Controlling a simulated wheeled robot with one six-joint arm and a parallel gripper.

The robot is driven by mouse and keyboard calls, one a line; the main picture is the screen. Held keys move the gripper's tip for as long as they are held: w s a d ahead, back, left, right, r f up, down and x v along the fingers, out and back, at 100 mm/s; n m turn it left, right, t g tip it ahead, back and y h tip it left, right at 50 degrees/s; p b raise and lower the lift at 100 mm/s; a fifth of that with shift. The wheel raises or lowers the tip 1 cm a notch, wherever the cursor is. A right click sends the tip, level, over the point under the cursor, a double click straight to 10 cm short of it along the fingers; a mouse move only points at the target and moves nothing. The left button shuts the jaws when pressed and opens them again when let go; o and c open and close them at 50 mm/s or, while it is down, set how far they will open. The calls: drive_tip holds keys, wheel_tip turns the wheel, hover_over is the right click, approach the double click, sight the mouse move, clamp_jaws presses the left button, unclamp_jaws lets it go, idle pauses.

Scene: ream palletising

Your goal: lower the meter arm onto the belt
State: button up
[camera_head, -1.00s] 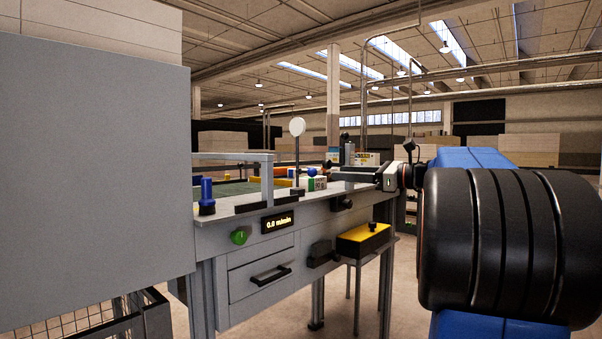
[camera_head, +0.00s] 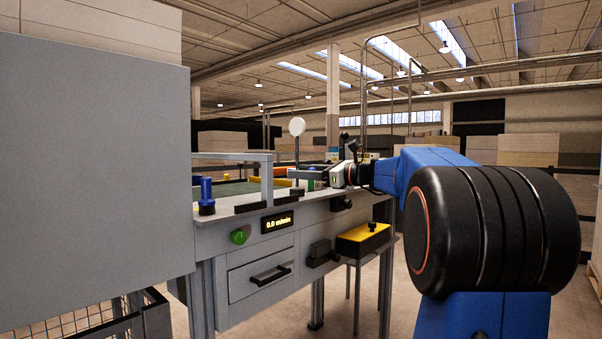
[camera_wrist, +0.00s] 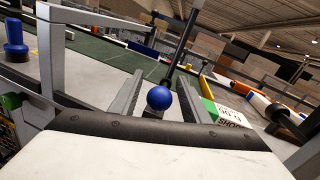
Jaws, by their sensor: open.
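The meter arm shows in the wrist view as a dark rod (camera_wrist: 182,45) slanting up and to the right, with a blue ball knob (camera_wrist: 159,97) at its near end. My gripper (camera_wrist: 160,88) is open, and the knob appears between its two grey fingers. I cannot tell whether either finger touches it. The green belt (camera_wrist: 100,57) lies beyond, to the left of the rod; it also shows in the head view (camera_head: 236,188). The arm's far end is not clear. In the head view my gripper (camera_head: 292,174) reaches left over the bench, and the knob cannot be made out.
A grey frame (camera_head: 267,170) stands over the near side of the bench. A blue cylinder (camera_head: 206,192) stands left of it. A green-and-white labelled block (camera_wrist: 225,112) sits close right of my fingers. The display (camera_head: 278,222) reads 0.0 m/min. A large grey panel (camera_head: 95,180) fills the left.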

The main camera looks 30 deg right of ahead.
drive_tip(key=shift+w+a, duration=0.25)
drive_tip(key=shift+w, duration=0.05)
clamp_jaws()
